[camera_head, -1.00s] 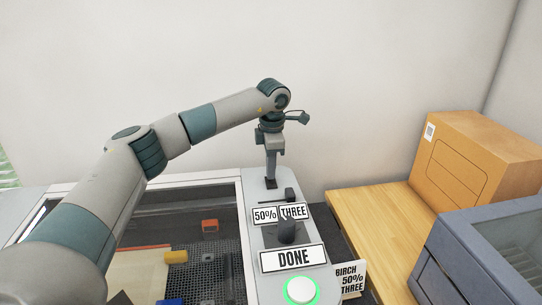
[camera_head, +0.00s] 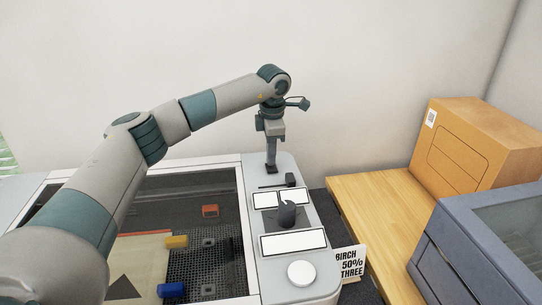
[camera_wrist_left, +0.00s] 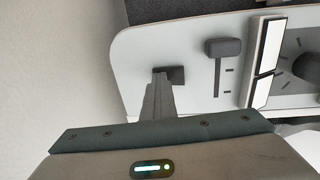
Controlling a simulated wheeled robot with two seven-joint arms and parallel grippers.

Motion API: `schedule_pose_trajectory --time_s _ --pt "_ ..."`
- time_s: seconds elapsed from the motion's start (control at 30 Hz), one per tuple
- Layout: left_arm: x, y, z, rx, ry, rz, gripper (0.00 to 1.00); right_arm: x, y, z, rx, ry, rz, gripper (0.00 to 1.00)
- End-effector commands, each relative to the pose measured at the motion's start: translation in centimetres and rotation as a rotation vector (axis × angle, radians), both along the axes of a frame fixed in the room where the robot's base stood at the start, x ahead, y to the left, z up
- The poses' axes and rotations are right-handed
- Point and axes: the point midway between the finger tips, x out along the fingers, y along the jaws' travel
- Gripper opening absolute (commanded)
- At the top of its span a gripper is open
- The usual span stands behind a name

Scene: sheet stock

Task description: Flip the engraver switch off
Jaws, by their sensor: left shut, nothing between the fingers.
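The engraver's control panel (camera_head: 264,288) is a light grey strip on the right side of the machine. Its small dark power switch (camera_wrist_left: 176,73) sits near the panel's far end. My left gripper (camera_head: 271,167) points down there, shut and empty, with its fingertips at the switch; in the left wrist view the fingers (camera_wrist_left: 158,88) partly cover it. Touching or just apart, I cannot tell. The panel's small displays (camera_head: 265,200) and large display (camera_head: 293,242) are blank white. The round button (camera_head: 301,273) is white with no lit ring. My right gripper is not in view.
A dark slider (camera_head: 290,180) and a dark knob (camera_head: 287,214) stand close by on the panel. A card (camera_head: 349,263) reads BIRCH 50% THREE. A wooden table (camera_head: 372,205) holds a cardboard box (camera_head: 470,150) and a blue-grey machine (camera_head: 450,240). Colored blocks (camera_head: 176,241) lie in the engraver bed.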

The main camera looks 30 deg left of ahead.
Motion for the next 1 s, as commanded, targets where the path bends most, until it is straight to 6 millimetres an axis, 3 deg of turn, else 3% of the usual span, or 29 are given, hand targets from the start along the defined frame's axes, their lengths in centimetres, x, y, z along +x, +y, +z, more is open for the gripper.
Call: schedule_pose_trajectory --time_s 0.3,0.77,1.0 --pt "-1.1 -0.9 -0.1 0.000 0.010 -0.004 0.00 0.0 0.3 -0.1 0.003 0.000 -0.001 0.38" --pt "-1.2 -0.9 0.2 -0.001 0.005 -0.002 0.00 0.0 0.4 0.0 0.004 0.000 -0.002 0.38" --pt "-1.2 -1.0 1.6 -0.001 0.004 -0.003 0.00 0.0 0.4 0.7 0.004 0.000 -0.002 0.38"
